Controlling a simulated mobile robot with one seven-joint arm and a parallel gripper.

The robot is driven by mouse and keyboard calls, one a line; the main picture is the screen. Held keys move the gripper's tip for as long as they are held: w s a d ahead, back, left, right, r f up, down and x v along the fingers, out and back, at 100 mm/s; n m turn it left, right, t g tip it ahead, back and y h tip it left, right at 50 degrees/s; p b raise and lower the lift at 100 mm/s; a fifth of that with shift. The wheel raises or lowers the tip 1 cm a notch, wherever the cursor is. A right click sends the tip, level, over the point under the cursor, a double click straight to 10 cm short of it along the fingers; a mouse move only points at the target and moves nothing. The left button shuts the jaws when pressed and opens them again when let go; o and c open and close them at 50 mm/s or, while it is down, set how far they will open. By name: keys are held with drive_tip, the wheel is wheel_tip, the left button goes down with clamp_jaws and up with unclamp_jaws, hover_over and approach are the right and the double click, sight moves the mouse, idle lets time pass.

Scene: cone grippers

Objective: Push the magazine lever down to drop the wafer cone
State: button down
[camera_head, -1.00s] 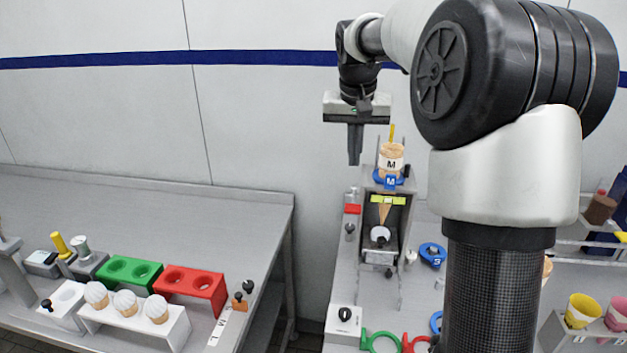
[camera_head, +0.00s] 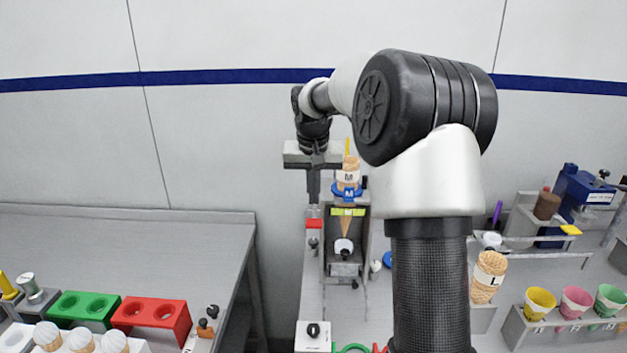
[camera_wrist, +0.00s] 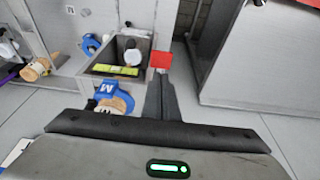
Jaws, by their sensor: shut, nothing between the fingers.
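The cone magazine (camera_head: 333,262) is a grey stand at the centre, with a blue ring marked M (camera_head: 348,195) and a stack of wafer cones (camera_head: 348,173) in it. A cone tip hangs below the yellow-green bar. A red pad (camera_head: 314,224), which looks like the lever's end, sits at the magazine's left side; it also shows in the wrist view (camera_wrist: 160,60). My gripper (camera_head: 313,202) is shut and empty, pointing down just above the red pad. In the wrist view the fingertips (camera_wrist: 158,76) overlap the pad's lower edge; I cannot tell whether they touch.
A left table (camera_head: 130,235) holds a green holder (camera_head: 83,308), a red holder (camera_head: 152,315) and white scoops. A gap separates it from the magazine's table. At right stand an L cone stack (camera_head: 488,277) and coloured cups (camera_head: 576,302).

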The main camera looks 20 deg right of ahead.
sight(314, 227)
drive_tip(key=x, duration=0.4)
drive_tip(key=s+x, duration=0.1)
drive_tip(key=shift+w+a+f, duration=0.1)
drive_tip(key=shift+a+f, duration=0.05)
drive_tip(key=shift+f, duration=0.4)
drive_tip(key=shift+f, duration=0.15)
drive_tip(key=f+t+b, duration=0.1)
drive_tip(key=b, duration=0.3)
drive_tip(key=f+b, duration=0.1)
drive_tip(key=b, duration=0.3)
drive_tip(key=shift+s+a+f+t+h, duration=0.1)
drive_tip(key=shift+s+f+t+h, duration=0.15)
drive_tip(key=shift+f+t+h, duration=0.15)
wheel_tip(314, 227, down, 2)
drive_tip(key=t+h+b, duration=0.1)
drive_tip(key=t+b, duration=0.1)
drive_tip(key=b, duration=0.8)
drive_tip(key=shift+s+a+f, duration=0.1)
drive_tip(key=shift+s+f, duration=0.05)
drive_tip(key=shift+f, duration=0.05)
drive_tip(key=shift+r+p, duration=0.5)
drive_tip(key=shift+r, duration=0.05)
drive_tip(key=shift+r+p, duration=0.55)
drive_tip(key=shift+r, duration=0.25)
